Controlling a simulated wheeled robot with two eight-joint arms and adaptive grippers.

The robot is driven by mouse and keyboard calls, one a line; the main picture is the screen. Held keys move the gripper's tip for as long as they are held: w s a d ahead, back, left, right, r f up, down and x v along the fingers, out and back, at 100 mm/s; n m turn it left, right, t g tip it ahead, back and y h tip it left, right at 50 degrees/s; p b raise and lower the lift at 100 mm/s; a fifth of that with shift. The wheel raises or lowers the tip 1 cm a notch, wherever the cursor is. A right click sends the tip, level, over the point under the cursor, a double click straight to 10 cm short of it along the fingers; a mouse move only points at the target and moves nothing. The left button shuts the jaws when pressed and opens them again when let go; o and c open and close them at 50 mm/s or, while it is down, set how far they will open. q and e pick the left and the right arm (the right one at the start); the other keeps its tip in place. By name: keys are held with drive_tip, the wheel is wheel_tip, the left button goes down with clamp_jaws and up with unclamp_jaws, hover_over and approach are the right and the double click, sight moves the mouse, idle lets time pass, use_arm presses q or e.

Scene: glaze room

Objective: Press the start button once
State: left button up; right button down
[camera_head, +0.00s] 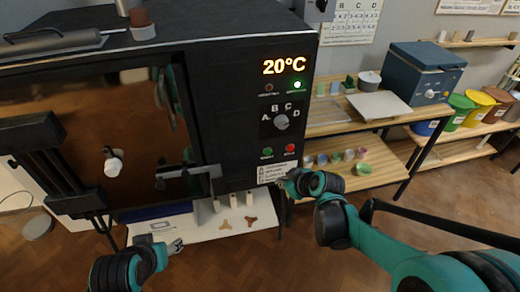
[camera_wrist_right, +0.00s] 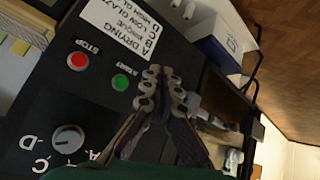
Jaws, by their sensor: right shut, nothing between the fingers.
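The green start button (camera_head: 267,152) sits on the black kiln's front panel, left of the red stop button (camera_head: 290,148). In the right wrist view, the green button (camera_wrist_right: 121,82) and red button (camera_wrist_right: 78,61) both show uncovered. My right gripper (camera_head: 281,183) is shut and empty, low by the panel's lower right edge, below the buttons. In the wrist view its fingertips (camera_wrist_right: 160,73) appear to the right of the green button; no contact shows. My left gripper (camera_head: 177,246) is low at the left, away from the panel; its finger state is too small to tell.
Above the buttons are a dial (camera_head: 281,122) lettered A to D, two indicator lamps, one lit green, and a 20°C display (camera_head: 284,66). A printed label (camera_head: 277,171) lies below them. A wooden shelf (camera_head: 385,165) with small cups stands at the right.

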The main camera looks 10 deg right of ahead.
sight(268, 152)
drive_tip(key=w, duration=0.1)
drive_tip(key=w+f+n, duration=0.1)
drive_tip(key=w, duration=0.1)
drive_tip(key=shift+a+f, duration=0.15)
drive_tip(key=shift+w+a+b, duration=0.2)
drive_tip(key=shift+w+b, duration=0.15)
drive_tip(key=shift+w, duration=4.05)
drive_tip(key=shift+w, duration=0.4)
drive_tip(key=shift+w, duration=0.45)
drive_tip(key=shift+s, duration=0.9)
